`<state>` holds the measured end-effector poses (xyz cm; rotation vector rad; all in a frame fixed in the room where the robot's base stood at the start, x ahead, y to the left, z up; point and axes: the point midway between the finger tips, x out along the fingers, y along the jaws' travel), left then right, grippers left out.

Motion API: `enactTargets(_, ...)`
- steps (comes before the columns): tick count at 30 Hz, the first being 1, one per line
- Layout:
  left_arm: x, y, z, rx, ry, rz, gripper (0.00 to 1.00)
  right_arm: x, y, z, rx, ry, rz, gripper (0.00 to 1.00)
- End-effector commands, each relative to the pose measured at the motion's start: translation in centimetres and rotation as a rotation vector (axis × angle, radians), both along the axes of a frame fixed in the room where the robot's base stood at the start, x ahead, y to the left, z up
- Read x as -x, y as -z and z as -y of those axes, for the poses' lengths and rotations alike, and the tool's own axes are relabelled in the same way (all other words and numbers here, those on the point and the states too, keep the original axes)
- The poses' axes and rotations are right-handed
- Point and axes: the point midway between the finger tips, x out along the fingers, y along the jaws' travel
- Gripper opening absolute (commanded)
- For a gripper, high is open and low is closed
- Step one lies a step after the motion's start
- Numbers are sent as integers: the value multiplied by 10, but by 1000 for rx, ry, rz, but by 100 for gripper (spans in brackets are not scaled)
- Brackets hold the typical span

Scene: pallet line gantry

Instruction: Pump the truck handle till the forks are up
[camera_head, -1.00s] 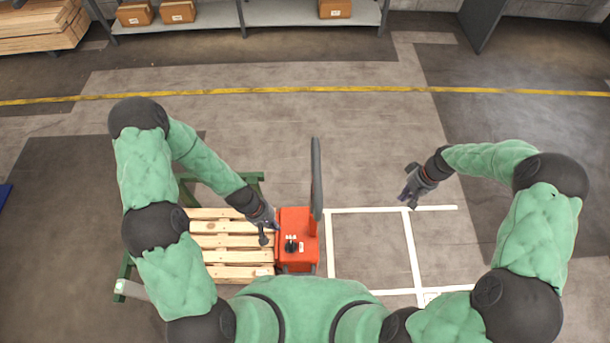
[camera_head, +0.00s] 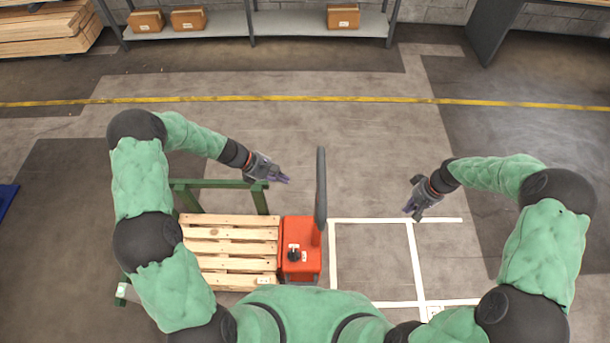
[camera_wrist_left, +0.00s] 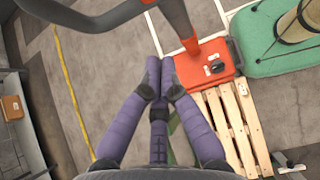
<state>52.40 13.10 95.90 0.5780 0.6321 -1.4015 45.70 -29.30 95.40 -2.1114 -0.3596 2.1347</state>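The red pallet truck (camera_head: 301,262) stands at the right end of the wooden pallet (camera_head: 228,248). Its handle (camera_head: 320,188) stands up from the truck; its dark loop (camera_wrist_left: 88,17) and red shaft (camera_wrist_left: 180,22) show in the left wrist view. The forks are hidden, so their height cannot be told. My left gripper (camera_head: 282,179) is left of the handle and apart from it. In the left wrist view its purple fingers (camera_wrist_left: 160,72) are together with nothing between them. My right gripper (camera_head: 411,210) is right of the handle, clear of it; its finger opening is too small to judge.
A green frame (camera_head: 222,184) stands at the pallet's far side. White floor lines (camera_head: 410,250) mark bays right of the truck, with free floor there. A yellow line (camera_head: 300,98) crosses the floor, and a shelf with boxes (camera_head: 188,20) stands at the back.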

Motion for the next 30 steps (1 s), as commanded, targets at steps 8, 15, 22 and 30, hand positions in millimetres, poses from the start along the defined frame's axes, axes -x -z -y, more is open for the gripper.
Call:
enactTargets(8,-2,39,38,-1,4,-2,0,0,0,0,0,0,0,0)
enactTargets(15,-6,47,70,-2,4,2,0,0,0,0,0,0,0,0)
enactTargets(22,-7,47,85,-2,1,3,0,0,0,0,0,0,0,0)
enactTargets(30,-7,47,86,-2,1,2,0,0,0,0,0,0,0,0)
